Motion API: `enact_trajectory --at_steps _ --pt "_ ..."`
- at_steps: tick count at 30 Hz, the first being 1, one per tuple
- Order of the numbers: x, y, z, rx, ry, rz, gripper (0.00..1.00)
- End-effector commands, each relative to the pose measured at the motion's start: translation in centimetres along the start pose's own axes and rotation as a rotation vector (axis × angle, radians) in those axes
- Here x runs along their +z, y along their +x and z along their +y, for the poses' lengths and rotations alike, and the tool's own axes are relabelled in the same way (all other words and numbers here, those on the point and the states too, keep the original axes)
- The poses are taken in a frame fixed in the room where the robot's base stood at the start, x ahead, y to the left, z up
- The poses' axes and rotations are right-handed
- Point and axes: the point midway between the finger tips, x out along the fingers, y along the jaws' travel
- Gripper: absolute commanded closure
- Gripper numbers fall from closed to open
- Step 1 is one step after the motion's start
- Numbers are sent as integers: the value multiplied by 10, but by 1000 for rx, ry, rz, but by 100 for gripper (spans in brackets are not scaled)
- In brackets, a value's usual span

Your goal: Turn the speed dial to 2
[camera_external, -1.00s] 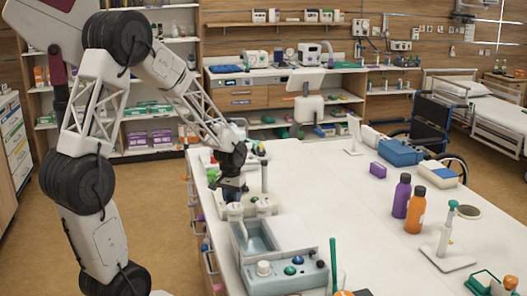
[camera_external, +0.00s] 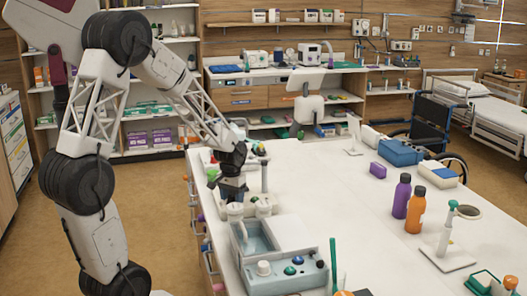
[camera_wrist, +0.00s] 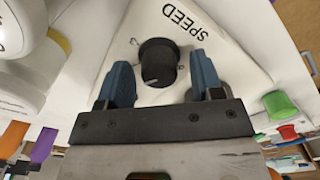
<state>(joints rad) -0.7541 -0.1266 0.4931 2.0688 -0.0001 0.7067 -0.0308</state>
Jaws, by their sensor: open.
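The speed dial (camera_wrist: 158,62) is a black round knob with a light pointer line near its lower edge. It sits on a white panel (camera_wrist: 215,38) marked "SPEED" in the wrist view. My gripper (camera_wrist: 162,80) is open, with one blue finger on each side of the dial. Gaps show between the fingers and the knob, and nothing is held. In the external view my gripper (camera_external: 232,188) points down over the white equipment at the table's left side. The dial is hidden there. I cannot read a number 2 on the panel.
In the external view a blue-grey basin unit (camera_external: 285,278) with knobs stands in front of my gripper. A grey upright post (camera_external: 264,178) stands close to its right. Purple (camera_external: 401,196) and orange (camera_external: 415,210) bottles stand farther right. The table's middle is clear.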

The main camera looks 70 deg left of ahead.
Motion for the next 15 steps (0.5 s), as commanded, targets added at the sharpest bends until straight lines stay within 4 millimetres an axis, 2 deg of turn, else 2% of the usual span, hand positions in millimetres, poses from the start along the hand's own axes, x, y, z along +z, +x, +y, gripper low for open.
enact_trajectory --at_steps 5,15 --pt "-1 -10 0 0 0 3 40" --pt "0 -50 0 0 0 3 40"
